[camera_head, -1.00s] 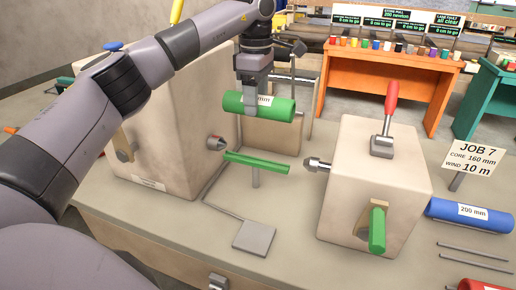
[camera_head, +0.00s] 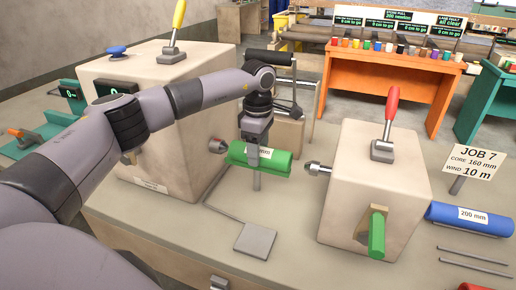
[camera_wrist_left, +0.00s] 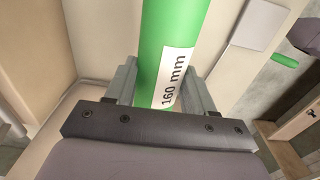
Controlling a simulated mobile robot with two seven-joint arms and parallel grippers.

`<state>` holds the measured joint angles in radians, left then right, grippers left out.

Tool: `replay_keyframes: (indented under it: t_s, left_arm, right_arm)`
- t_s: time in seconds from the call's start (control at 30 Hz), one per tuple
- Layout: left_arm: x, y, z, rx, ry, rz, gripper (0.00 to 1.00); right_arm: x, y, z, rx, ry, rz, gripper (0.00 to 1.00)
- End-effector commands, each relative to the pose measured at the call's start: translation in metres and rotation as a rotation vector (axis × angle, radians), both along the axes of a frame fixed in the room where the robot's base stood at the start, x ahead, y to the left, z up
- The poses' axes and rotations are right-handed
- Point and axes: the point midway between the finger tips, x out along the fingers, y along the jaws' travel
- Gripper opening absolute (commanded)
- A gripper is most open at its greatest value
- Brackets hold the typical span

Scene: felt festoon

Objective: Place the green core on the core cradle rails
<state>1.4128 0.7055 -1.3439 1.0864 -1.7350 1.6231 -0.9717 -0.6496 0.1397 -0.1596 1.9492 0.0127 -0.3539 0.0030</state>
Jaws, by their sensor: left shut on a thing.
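The green core (camera_head: 276,161) is a cylinder with a white "160 mm" label. It lies level at the core cradle rails (camera_head: 232,159), between the left cone and the right cone. The green rails are mostly hidden under it, so I cannot tell whether it rests fully on them. My left gripper (camera_head: 254,147) is shut on the core from above, near its middle. In the left wrist view the core (camera_wrist_left: 172,50) lies between the two fingers (camera_wrist_left: 160,92), its label facing the camera. My right gripper is not in view.
The left headstock block (camera_head: 165,90) with a cone (camera_head: 217,144) and the right block (camera_head: 372,170) with a cone (camera_head: 313,168) flank the cradle. A red lever (camera_head: 391,105) stands on the right block. A grey pedal plate (camera_head: 255,240) lies in front. A blue core (camera_head: 470,217) lies at right.

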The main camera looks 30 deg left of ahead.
Motion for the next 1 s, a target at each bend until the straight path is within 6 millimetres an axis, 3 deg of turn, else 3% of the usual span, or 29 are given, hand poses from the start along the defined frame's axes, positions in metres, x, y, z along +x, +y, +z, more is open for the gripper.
replay_keyframes:
  t_s: [0.17,0.2,0.23,0.27,0.67,1.0]
  left_arm:
    - [0.0,0.0,-0.003,0.0,0.0,0.0,0.22]
    - [0.0,0.0,-0.002,0.0,0.0,0.0,0.67]
    - [0.0,0.0,-0.002,0.0,0.0,0.0,0.76]
    - [0.0,0.0,-0.002,0.0,0.0,0.0,0.79]
    - [0.001,0.0,0.008,0.0,-0.003,0.0,0.79]
    - [0.001,0.0,0.076,-0.001,-0.005,-0.001,0.79]
  right_arm:
    - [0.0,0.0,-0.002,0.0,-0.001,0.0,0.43]
    - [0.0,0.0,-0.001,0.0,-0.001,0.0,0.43]
    - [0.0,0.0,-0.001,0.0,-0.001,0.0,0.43]
    - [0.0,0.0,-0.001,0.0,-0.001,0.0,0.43]
    - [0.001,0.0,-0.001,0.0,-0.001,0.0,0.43]
    - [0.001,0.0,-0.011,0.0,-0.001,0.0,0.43]
